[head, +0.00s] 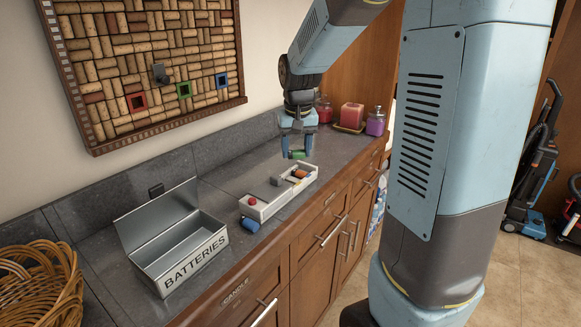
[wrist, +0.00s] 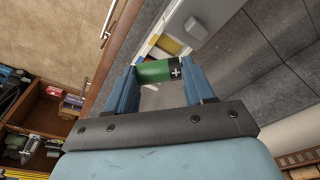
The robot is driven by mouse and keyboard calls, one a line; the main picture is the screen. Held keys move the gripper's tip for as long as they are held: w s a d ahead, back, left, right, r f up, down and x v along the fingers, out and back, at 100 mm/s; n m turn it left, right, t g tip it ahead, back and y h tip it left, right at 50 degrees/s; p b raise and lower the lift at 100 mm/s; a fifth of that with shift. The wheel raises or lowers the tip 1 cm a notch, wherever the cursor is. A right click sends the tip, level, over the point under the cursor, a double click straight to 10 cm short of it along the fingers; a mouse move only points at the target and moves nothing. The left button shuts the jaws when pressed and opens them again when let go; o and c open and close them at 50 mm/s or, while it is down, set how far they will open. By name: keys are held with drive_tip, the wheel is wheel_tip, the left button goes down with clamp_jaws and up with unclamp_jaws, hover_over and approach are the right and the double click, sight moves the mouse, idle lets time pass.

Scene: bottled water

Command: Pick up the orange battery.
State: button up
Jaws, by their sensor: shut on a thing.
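My gripper (head: 297,150) is over the far end of a white divided tray on the counter. It is shut on a green battery (head: 298,155), held above the tray. In the wrist view the green battery (wrist: 154,71) with a black plus end lies across between the blue fingers of my gripper (wrist: 158,78). The orange battery (head: 300,173) lies in the far part of the white tray (head: 266,213), below my gripper and apart from it. In the wrist view the orange battery cannot be made out clearly.
An open metal box marked BATTERIES (head: 184,264) stands at the left. A blue battery (head: 249,224) lies by the tray's near end, and a red round thing (head: 252,201) is in the tray. A grey block (head: 277,181) sits beside it. Candles (head: 351,115) stand behind.

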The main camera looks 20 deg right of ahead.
sight(289, 157)
drive_tip(key=w+f, duration=0.2)
drive_tip(key=f, duration=0.1)
drive_tip(key=w+f, duration=0.2)
drive_tip(key=shift+a, duration=0.4)
drive_tip(key=shift+f, duration=1.4)
drive_tip(key=shift+s, duration=0.1)
drive_tip(key=shift+s+f, duration=0.1)
drive_tip(key=shift+f, duration=0.3)
